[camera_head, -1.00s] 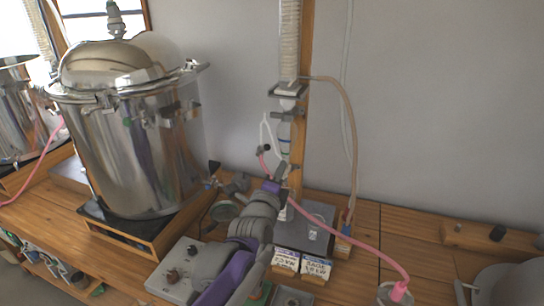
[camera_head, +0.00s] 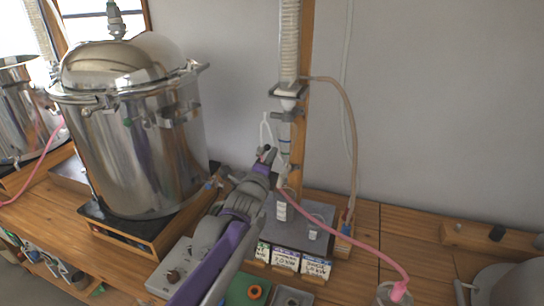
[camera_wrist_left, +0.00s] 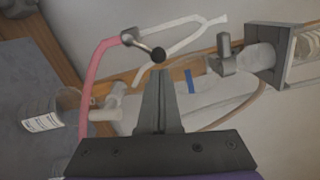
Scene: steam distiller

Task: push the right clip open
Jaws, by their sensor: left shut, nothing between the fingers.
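In the left wrist view a small metal clip (camera_wrist_left: 128,37) sits where the pink hose meets a white forked tube. A short lever ending in a black ball (camera_wrist_left: 157,54) sticks out from it. My left gripper (camera_wrist_left: 160,73) is shut and empty, its fingertips just below the ball in the picture; I cannot tell whether they touch. In the head view my left gripper (camera_head: 267,157) reaches up to the tubing in front of the wooden post, and largely covers the clip. I cannot tell from these views whether this is the right clip. My right gripper is not in view.
The glass column (camera_head: 290,40) stands along the wooden post (camera_head: 304,60). A big steel pot (camera_head: 140,150) stands to the left. A pink hose (camera_head: 365,247) runs right to a jar.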

